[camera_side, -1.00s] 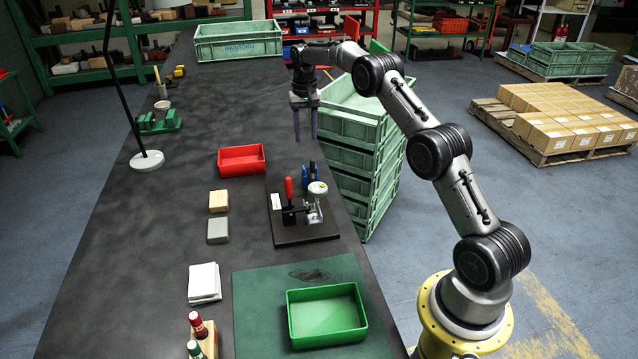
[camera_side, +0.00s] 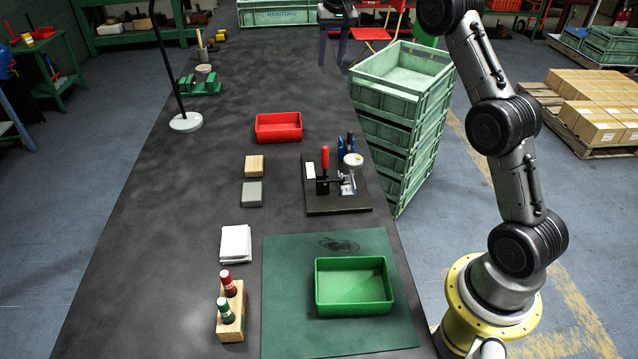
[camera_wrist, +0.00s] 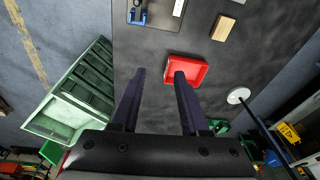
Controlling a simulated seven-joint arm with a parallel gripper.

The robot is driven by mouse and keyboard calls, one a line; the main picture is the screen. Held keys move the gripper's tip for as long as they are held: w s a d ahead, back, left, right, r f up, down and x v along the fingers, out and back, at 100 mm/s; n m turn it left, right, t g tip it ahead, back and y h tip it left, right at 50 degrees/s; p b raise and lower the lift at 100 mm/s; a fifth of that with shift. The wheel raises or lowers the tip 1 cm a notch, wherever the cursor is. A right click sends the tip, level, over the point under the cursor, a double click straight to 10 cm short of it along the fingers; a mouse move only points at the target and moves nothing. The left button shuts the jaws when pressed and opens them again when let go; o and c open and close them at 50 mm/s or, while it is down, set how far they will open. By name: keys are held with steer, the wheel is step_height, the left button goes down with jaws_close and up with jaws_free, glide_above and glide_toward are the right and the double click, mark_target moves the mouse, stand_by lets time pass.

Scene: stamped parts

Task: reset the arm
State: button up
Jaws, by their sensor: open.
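My gripper (camera_side: 332,58) is at the top of the side view, over the far part of the dark bench and beyond the red tray (camera_side: 278,127). Its two dark fingers hang down apart with nothing between them; the top of the hand is cut off by the frame edge. In the wrist view the open fingers (camera_wrist: 160,74) point toward the bench, and the red tray (camera_wrist: 188,71) shows just past the right fingertip. The tray looks empty.
A fixture with a red-handled clamp (camera_side: 325,160) stands on a dark plate. A green tray (camera_side: 353,307) lies on a green mat (camera_side: 285,335). Stacked green crates (camera_side: 392,97) stand beside the bench. A lamp base (camera_side: 186,122) stands at left. The bench's left-middle is clear.

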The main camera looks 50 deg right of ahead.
steer(key=s+a+r+n+t, duration=0.3)
steer(key=s+a+r, duration=1.1)
steer(key=s+a, duration=0.3)
steer(key=s+a+f+n, duration=0.2)
steer(key=s+f, duration=0.5)
steer(key=s, duration=0.3)
steer(key=s+a+f+n, duration=0.1)
steer(key=s+f+n, duration=0.1)
steer(key=s+f, duration=0.6)
steer(key=s, duration=0.3)
steer(key=shift+a+f+n+t+y, duration=0.2)
steer(key=shift+a+n+t+y, duration=0.15)
steer(key=shift+n+t+y, duration=0.05)
steer(key=shift+o, duration=0.4)
